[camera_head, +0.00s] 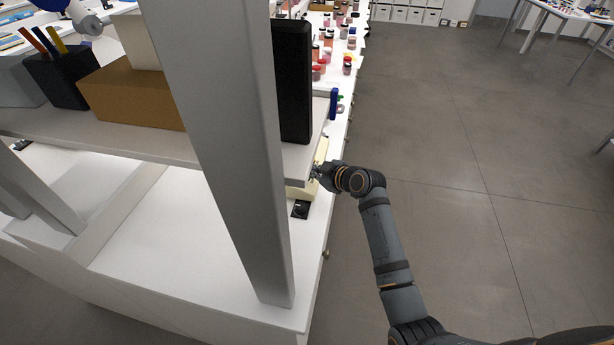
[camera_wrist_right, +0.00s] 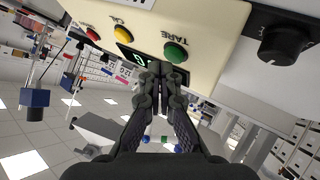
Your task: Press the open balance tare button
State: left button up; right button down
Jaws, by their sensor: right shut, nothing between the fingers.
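The cream balance (camera_wrist_right: 205,25) fills the top of the right wrist view, upside down. Its green button (camera_wrist_right: 175,53), marked TARE, sits beside a small dark display (camera_wrist_right: 135,56). A yellow button (camera_wrist_right: 123,34) marked CAL and a red button (camera_wrist_right: 93,33) are farther left. My right gripper (camera_wrist_right: 160,72) is shut and empty, its fingertips close to the panel just below the green button; I cannot tell whether they touch. In the head view the balance (camera_head: 322,150) is mostly hidden by the shelf, with my right gripper (camera_head: 316,173) at its front. My left gripper is out of view.
A black knob (camera_wrist_right: 285,45) is right of the balance in the wrist view. In the head view, a grey post (camera_head: 225,130) and shelf (camera_head: 60,128) block much of the bench, with a black upright box (camera_head: 293,80) on the shelf.

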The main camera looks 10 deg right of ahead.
jog(key=shift+a+f+b, duration=0.15)
jog(key=shift+f+b, duration=0.2)
jog(key=shift+f, duration=0.1)
dwell(0.6)
jog(key=shift+r, duration=0.1)
jog(key=shift+s+d+r+p, duration=0.1)
jog(key=shift+d+r+p, duration=0.2)
jog(key=shift+r+p, duration=0.5)
jog(key=shift+r, duration=0.1)
jog(key=r+p, duration=0.1)
jog(key=d+r+p, duration=0.1)
jog(key=r+p, duration=0.1)
jog(key=d+r+p, duration=0.1)
jog(key=r, duration=0.1)
jog(key=shift+s+r+p, duration=0.2)
jog(key=shift+s+p, duration=0.15)
jog(key=shift+s, duration=0.05)
